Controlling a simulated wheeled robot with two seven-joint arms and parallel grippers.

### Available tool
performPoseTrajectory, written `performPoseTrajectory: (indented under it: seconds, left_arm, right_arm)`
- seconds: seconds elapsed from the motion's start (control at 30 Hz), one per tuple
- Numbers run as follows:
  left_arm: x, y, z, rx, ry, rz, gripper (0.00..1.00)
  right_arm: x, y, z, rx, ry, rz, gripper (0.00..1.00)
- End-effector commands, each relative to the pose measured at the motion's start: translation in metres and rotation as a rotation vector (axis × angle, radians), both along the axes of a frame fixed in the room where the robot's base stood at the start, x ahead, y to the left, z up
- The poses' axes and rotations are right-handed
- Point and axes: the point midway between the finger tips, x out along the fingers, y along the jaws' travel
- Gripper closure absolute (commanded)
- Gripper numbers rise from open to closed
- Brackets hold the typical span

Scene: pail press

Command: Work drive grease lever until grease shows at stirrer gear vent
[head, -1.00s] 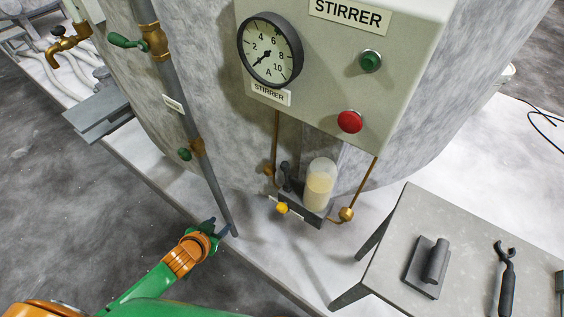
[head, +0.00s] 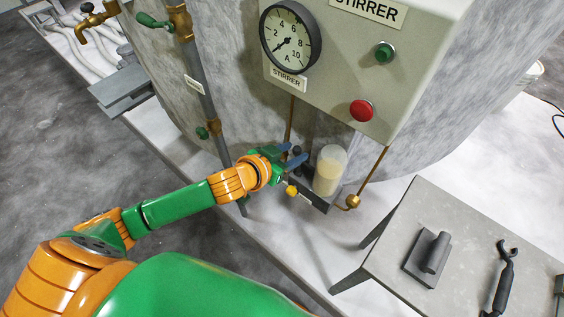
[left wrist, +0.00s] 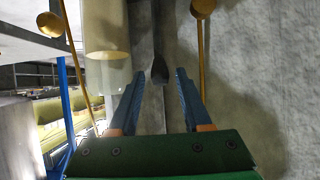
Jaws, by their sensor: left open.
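The grease unit is a dark block (head: 318,204) low on the tank's side, with a clear cup of cream-coloured grease (head: 328,172). The cup also shows in the left wrist view (left wrist: 108,65). A dark lever (left wrist: 160,68) stands between my left fingers in the left wrist view, with gaps at both sides. In the head view my left gripper (head: 287,157) is open at the lever, left of the cup, and partly hides it. A yellow knob (head: 291,190) sits on the block's front. I cannot make out the stirrer gear vent. My right gripper is out of view.
The stirrer panel (head: 340,75) with gauge (head: 290,37), green button (head: 384,52) and red button (head: 361,110) hangs above. A grey pipe (head: 209,110) runs left of the unit. A grey bench (head: 400,270) holding tools stands at right. Thin brass lines flank the unit.

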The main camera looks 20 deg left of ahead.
Motion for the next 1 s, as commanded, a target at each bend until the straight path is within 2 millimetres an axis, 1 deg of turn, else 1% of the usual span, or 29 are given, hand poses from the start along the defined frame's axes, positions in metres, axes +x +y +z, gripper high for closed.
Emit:
performPoseTrajectory:
  seconds: [0.03, 0.07, 0.1, 0.17, 0.2, 0.23, 0.37, 0.6, 0.67, 0.77, 1.0]
  left_arm:
    - [0.007, -0.003, -0.008, -0.002, -0.004, -0.001, 0.51]
    - [0.005, -0.002, -0.003, -0.001, -0.001, -0.001, 0.59]
    - [0.004, -0.002, -0.002, 0.000, 0.000, -0.001, 0.70]
    - [0.004, -0.002, -0.002, 0.000, 0.000, -0.001, 0.86]
    - [0.004, -0.002, -0.002, 0.000, 0.000, -0.001, 0.97]
    - [0.004, -0.002, -0.002, 0.000, 0.000, -0.001, 1.00]
    - [0.000, 0.000, -0.004, 0.000, 0.001, 0.000, 1.00]
    - [-0.035, 0.012, -0.020, 0.001, 0.006, 0.000, 1.00]
    - [-0.040, 0.014, -0.021, 0.000, 0.005, 0.000, 1.00]
    - [-0.043, 0.015, -0.021, 0.001, 0.003, 0.000, 1.00]
    - [-0.044, 0.016, -0.022, 0.001, 0.002, 0.000, 1.00]
  right_arm:
    - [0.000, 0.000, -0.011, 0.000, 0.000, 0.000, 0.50]
    - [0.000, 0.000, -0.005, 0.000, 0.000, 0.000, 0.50]
    - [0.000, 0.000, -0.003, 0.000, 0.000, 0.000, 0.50]
    - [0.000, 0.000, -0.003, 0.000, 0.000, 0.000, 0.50]
    - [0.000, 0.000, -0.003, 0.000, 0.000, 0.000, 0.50]
    - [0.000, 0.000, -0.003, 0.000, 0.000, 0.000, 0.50]
    - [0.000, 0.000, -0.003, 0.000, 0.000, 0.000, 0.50]
    - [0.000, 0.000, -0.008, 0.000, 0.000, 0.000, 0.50]
    - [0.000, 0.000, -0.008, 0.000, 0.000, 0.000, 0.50]
    - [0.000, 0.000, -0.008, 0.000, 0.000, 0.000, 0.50]
    - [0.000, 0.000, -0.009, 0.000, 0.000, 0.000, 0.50]
